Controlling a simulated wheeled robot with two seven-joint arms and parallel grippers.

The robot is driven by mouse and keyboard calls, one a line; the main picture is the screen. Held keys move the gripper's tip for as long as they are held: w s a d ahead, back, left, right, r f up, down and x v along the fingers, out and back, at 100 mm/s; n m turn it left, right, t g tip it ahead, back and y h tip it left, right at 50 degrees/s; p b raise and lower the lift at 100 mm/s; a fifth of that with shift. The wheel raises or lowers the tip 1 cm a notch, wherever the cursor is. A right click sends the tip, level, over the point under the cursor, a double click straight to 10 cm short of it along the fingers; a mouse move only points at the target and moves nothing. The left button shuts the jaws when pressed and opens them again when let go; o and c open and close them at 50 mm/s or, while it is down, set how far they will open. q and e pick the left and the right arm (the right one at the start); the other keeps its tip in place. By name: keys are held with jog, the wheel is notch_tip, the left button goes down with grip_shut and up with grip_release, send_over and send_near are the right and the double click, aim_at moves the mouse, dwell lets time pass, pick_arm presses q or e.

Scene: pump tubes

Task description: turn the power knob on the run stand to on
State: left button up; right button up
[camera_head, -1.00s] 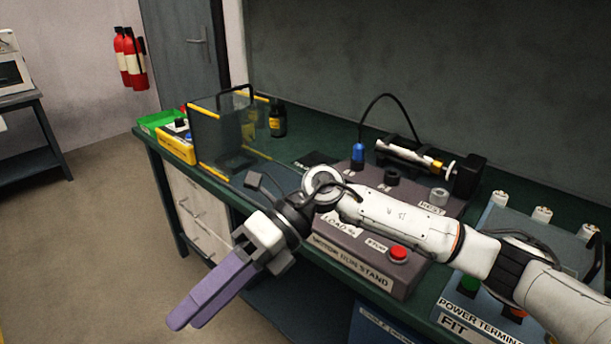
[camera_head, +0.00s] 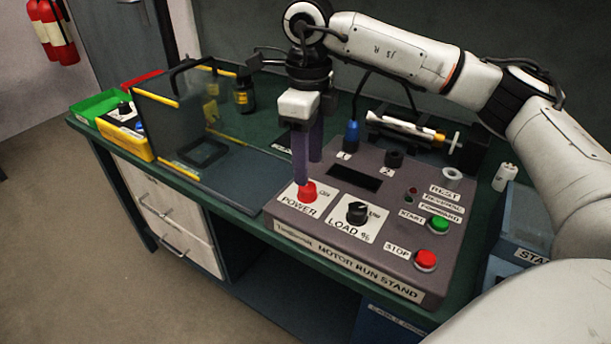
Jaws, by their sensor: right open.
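The motor run stand (camera_head: 460,180) is a grey sloped console on the green bench. Its red power knob (camera_head: 307,192) sits on a white POWER label at the front left of the panel. My right gripper (camera_head: 308,170) points down with its purple fingers just above and behind the knob. The fingers are open and a small gap shows between them. One fingertip overlaps the knob's top edge in the view, so I cannot tell whether they touch. The knob's pointer direction is not clear. My left gripper is out of view.
A black load knob (camera_head: 356,212) is right of the power knob. A green start button (camera_head: 438,224) and a red stop button (camera_head: 426,260) are farther right. A clear yellow-edged guard (camera_head: 170,130) stands left of the stand, with a dark bottle (camera_head: 244,96) behind it.

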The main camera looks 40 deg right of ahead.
aim_at(308, 186)
notch_tip(308, 186, down, 5)
jog(key=shift+f, duration=0.1)
jog(key=c, duration=1.1)
